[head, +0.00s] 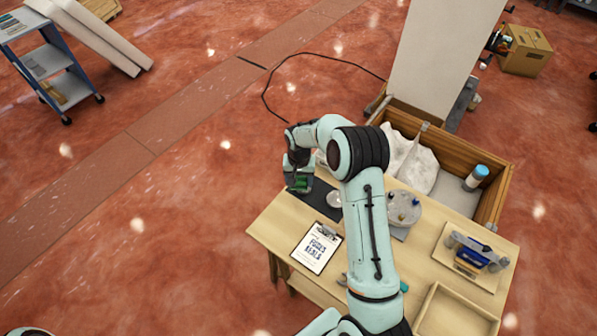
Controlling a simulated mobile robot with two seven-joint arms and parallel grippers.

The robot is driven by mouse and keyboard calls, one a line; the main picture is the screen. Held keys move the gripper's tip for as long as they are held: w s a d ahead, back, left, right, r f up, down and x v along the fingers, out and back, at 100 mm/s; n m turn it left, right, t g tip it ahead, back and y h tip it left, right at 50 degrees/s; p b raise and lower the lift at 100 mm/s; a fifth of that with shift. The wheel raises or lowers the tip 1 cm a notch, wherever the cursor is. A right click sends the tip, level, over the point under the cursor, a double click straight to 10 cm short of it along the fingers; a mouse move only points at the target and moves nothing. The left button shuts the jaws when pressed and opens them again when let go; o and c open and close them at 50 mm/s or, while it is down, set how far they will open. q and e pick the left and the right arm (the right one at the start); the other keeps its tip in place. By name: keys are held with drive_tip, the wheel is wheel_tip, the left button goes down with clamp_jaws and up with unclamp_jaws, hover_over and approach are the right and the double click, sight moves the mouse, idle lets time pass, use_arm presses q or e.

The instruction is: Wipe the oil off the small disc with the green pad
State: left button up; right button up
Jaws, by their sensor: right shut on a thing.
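My right gripper (299,181) is above the dark mat (320,208) on the wooden table. It is shut on the green pad (301,184), which shows as a small dark green patch between the fingers. A small pale disc (334,199) lies at the right end of the mat, to the right of the gripper and apart from it. My right arm partly covers the area beside the disc. I cannot make out oil on the disc at this size. I cannot tell whether the pad touches the mat. My left gripper is out of view.
A clipboard (316,248) lies in front of the mat. A round grey holder (404,208) with coloured knobs stands right of my arm. A wooden tray (470,259) holds a blue tool. A wooden crate (492,202) with white cloth and a blue-capped can is behind.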

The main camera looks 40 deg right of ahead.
drive_tip(key=shift+a+r+p, duration=0.15)
drive_tip(key=shift+r+p, duration=0.55)
drive_tip(key=shift+r, duration=1.55)
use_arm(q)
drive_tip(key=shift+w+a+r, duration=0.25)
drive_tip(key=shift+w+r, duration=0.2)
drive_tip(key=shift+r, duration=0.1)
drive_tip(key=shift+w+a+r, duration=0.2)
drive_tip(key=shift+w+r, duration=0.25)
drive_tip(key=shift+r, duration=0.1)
use_arm(e)
drive_tip(key=shift+s+f, duration=0.1)
